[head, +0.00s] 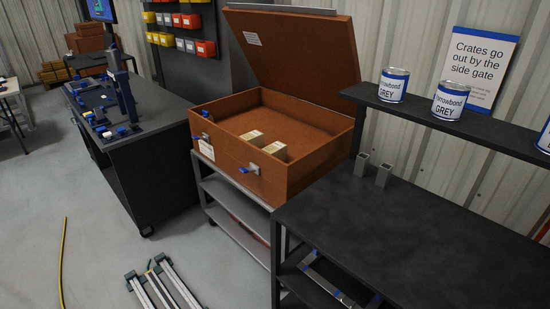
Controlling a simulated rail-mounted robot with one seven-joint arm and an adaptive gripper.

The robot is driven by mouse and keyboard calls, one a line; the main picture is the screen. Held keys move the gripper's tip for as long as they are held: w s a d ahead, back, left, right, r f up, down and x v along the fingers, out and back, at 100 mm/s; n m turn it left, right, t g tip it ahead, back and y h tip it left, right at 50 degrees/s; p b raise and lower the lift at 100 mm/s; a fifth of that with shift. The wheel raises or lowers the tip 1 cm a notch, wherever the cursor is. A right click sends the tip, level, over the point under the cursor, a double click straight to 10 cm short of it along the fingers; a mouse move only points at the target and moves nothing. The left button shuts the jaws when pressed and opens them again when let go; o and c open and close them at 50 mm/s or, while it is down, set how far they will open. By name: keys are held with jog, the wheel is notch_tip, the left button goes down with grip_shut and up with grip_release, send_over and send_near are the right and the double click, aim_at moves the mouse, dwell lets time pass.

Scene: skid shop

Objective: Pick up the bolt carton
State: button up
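Two small pale cartons stand inside an open orange-brown crate (232,158), near its front wall. One carton (252,137) is left of and slightly behind the other carton (275,150). Their tops are pale yellow or cream; their lower parts are hidden by the crate wall. I cannot read any label, so I cannot tell which is the bolt carton. My gripper is not in view.
The crate's raised lid (295,45) leans back behind it. The crate sits on a grey cart (232,218). A dark bench (390,235) stands at right, under a shelf (450,127) with grey-labelled cans (394,85). A yellow cable (62,260) lies on the floor.

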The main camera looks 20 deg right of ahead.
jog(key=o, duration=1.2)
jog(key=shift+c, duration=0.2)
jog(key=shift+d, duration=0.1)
